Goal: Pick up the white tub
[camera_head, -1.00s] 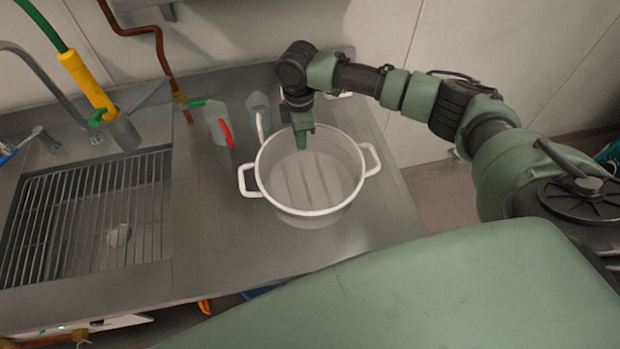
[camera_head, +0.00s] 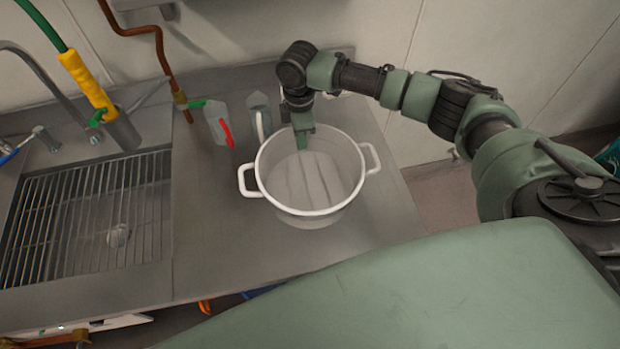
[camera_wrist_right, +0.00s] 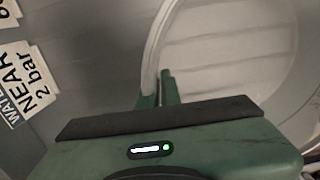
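The white tub (camera_head: 312,211) is a round, open pot with a loop handle on each side. It stands upright on the steel counter, and its inside looks empty. My right gripper (camera_head: 304,140) points down at the tub's far rim, with a finger showing inside the wall. In the right wrist view the tub's rim (camera_wrist_right: 152,55) runs down between the two green fingers of my right gripper (camera_wrist_right: 158,93). The fingers are close together with the wall between them. My left gripper is not in view.
A clear jug with a red handle (camera_head: 226,133) and a second clear jug (camera_head: 258,110) stand close behind the tub to the left. A sink with a wire grid (camera_head: 95,210) is at left. The counter (camera_head: 215,240) in front of the tub is clear.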

